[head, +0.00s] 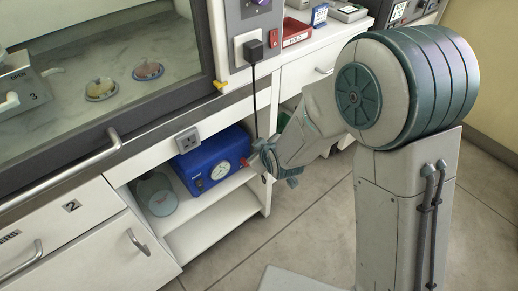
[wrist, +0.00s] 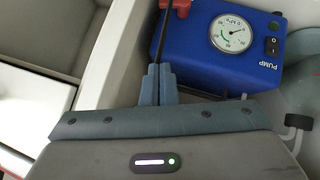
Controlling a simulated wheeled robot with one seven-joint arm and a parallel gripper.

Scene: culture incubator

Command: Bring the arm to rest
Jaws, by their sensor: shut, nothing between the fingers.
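My gripper (wrist: 158,72) shows in the wrist view with its two blue-grey fingers together and nothing held between them. In the head view my gripper (head: 262,160) is at the open shelf bay under the bench, just right of the blue pump (head: 213,162). The pump's dial, switch and label show at the upper right of the wrist view (wrist: 205,60), beyond the fingers. A red part (wrist: 180,7) shows past the fingertips.
A black cord (head: 254,100) hangs from a plug close to my gripper. A fume hood with two dishes (head: 148,71) stands above. The floor (head: 300,225) in front is clear.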

